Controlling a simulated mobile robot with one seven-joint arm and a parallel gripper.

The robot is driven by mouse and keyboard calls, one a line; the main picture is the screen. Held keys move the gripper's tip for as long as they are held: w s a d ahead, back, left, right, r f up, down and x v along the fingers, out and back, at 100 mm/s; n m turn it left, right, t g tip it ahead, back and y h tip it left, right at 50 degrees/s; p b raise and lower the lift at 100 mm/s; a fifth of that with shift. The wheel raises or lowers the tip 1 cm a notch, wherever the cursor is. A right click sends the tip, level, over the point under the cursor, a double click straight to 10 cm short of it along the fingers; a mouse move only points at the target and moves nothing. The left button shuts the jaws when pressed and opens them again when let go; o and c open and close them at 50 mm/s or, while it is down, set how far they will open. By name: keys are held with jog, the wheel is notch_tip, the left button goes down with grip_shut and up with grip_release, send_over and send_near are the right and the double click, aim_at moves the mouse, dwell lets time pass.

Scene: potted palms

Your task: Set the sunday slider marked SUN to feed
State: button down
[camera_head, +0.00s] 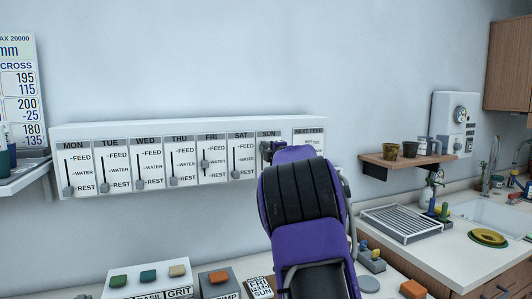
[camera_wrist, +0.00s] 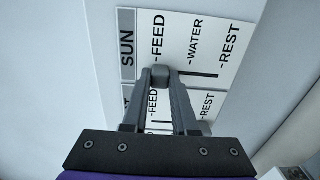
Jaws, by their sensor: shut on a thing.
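The white slider board (camera_head: 90,130) hangs on the wall with a column for each day. In the wrist view, the SUN panel (camera_wrist: 127,45) shows FEED, WATER and REST marks along a dark slot. The grey SUN slider knob (camera_wrist: 160,73) sits level with the FEED mark, at the FEED end of the slot. My gripper (camera_wrist: 160,82) is shut on this knob, with a fingertip at each side. In the head view, my gripper (camera_head: 271,149) is at the top of the SUN column, and my purple wrist hides the column below.
The MON (camera_head: 68,189), TUE (camera_head: 111,187), WED (camera_head: 140,184), THU (camera_head: 174,181) and SAT (camera_head: 235,174) knobs sit at REST; the FRI knob (camera_head: 206,164) is near WATER. A NEXT FEED panel (camera_head: 309,134) is right of SUN. A wooden shelf (camera_head: 400,161) holds cups farther right.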

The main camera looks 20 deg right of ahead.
jog(key=shift+r, duration=0.65)
jog(key=c, duration=0.7)
grip_release()
jog(key=shift+s, duration=0.1)
jog(key=s+b, duration=0.3)
jog(key=s, duration=1.4)
jog(key=shift+s, duration=0.15)
